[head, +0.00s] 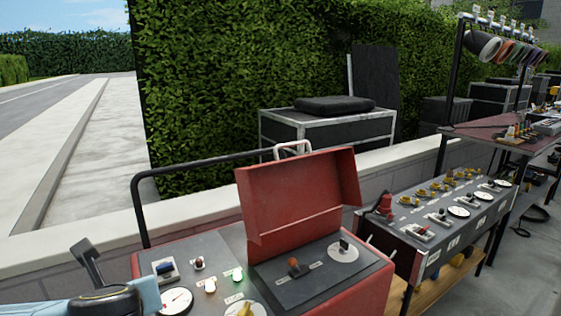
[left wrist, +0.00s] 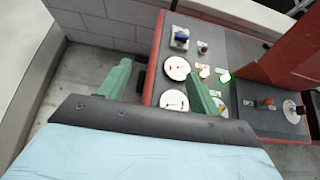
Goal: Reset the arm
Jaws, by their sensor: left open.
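My left gripper (left wrist: 158,70) shows in the left wrist view as two green fingers spread apart with nothing between them. It is above the left edge of a red control box (left wrist: 154,65). In the head view my left arm (head: 110,300) enters at the lower left, beside the box; I cannot make out its fingertips there. The red box (head: 375,285) has a dark sloping panel with switches, a gauge (head: 175,300) and a lit green lamp (head: 238,274). Its red lid (head: 300,195) stands open. My right gripper is not in view.
A second console (head: 440,215) with yellow knobs and dials stands to the right, near a rack of lamps (head: 500,50). A black rail (head: 200,164) runs behind the red box. A low wall and hedge (head: 210,80) lie behind. Open pavement (head: 85,150) is at the left.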

